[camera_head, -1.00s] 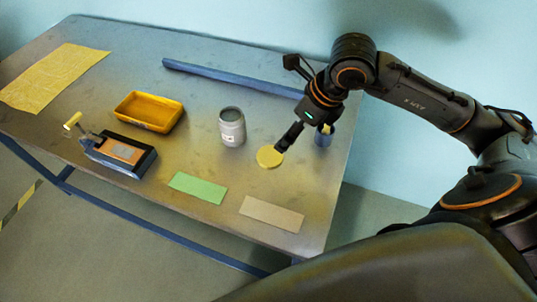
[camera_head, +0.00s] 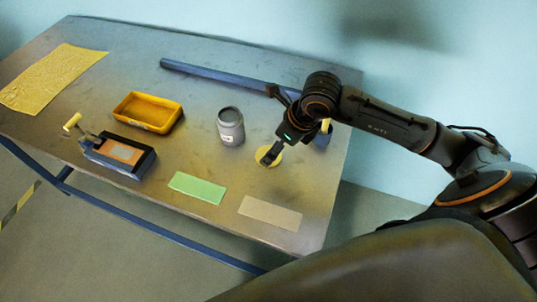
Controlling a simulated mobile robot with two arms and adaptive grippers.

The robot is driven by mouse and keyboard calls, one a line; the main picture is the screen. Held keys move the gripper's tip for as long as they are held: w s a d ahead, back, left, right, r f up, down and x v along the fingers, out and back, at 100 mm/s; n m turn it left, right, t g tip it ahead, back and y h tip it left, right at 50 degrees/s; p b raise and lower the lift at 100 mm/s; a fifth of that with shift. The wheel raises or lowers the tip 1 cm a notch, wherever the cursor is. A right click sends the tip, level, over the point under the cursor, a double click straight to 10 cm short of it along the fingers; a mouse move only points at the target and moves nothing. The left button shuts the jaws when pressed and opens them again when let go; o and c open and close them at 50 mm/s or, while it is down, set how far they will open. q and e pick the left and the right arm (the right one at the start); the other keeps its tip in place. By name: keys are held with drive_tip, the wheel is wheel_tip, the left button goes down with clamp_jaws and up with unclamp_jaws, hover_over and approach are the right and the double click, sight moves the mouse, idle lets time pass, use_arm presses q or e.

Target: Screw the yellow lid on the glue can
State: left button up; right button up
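The glue can (camera_head: 230,127) is a grey-white can with a small label, standing upright and open on the table. The yellow lid (camera_head: 262,151) is a round disc to its right and nearer the front, partly covered by my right gripper (camera_head: 270,158). The fingers of my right gripper are over the lid and seem to touch or nearly touch it. I cannot tell whether they are open or shut on it. My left gripper is not in view.
A yellow tray (camera_head: 147,112), a dark box with a roller (camera_head: 119,154), a green sheet (camera_head: 197,188) and a beige sheet (camera_head: 270,213) lie around. A blue bar (camera_head: 220,75) lies at the back. A blue cup (camera_head: 323,137) stands behind my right gripper.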

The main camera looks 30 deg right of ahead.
sight(261, 152)
drive_tip(key=shift+d+p+x, duration=0.2)
drive_tip(key=shift+p+x, duration=0.15)
drive_tip(key=shift+x, duration=0.95)
drive_tip(key=shift+d+p+x, duration=0.15)
drive_tip(key=shift+p+x, duration=0.15)
drive_tip(key=shift+x, duration=1)
drive_tip(key=shift+f, duration=0.1)
drive_tip(key=c, duration=0.9)
